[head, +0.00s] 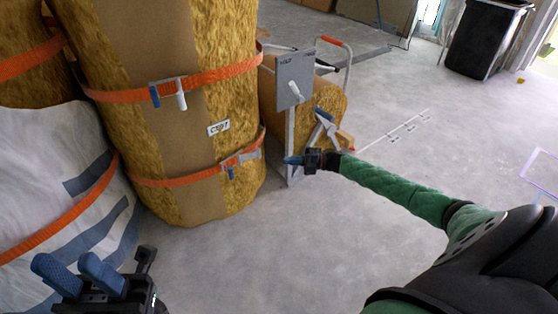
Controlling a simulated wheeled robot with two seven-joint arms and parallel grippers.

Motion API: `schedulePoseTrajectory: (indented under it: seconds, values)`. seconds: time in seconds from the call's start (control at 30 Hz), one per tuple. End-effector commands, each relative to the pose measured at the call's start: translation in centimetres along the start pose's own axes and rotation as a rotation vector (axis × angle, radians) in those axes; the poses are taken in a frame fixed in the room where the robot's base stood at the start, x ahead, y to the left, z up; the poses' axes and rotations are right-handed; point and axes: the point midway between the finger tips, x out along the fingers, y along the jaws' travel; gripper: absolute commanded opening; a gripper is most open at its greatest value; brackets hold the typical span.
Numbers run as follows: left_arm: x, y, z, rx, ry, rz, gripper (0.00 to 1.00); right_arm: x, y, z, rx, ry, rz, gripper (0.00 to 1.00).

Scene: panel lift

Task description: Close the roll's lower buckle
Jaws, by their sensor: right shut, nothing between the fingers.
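The roll (225,40) is a tall yellow fibrous cylinder with a brown paper band and a small label. Its lower buckle (240,159) is a grey piece on the lower orange strap (178,181), with a blue tab below it. Whether it is open or closed is too small to tell. The upper buckle (168,92) has a blue tab and a white lever. My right gripper (288,160) is shut and empty, right of the lower buckle and apart from it. My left gripper (68,264) is open and empty at the lower left, in front of the roll.
A white wrapped bundle (70,140) with an orange strap stands at the left. A grey panel (294,78) and another yellow roll (328,97) stand just behind my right gripper. A black bin (487,38) is at the back right. The floor (265,250) in front is clear.

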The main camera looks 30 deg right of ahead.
Motion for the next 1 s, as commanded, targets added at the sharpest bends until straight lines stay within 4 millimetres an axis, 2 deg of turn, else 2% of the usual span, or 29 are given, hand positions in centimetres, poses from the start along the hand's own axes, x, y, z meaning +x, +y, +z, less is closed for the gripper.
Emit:
schedulePoseTrajectory:
  seconds: [0.23,0.8,1.0]
  values:
    - [0.3,0.0,0.0,-0.001,0.002,-0.005,0.36,-1.5,-0.1,0.2,0.001,0.001,-0.001,0.00]
    - [0.2,0.0,0.1,-0.002,0.003,-0.009,0.36,-1.6,-0.1,0.2,0.004,0.002,0.000,0.00]
    - [0.2,0.0,0.0,-0.002,0.002,-0.008,0.36,-1.5,-0.1,0.4,0.082,-0.006,0.000,0.00]
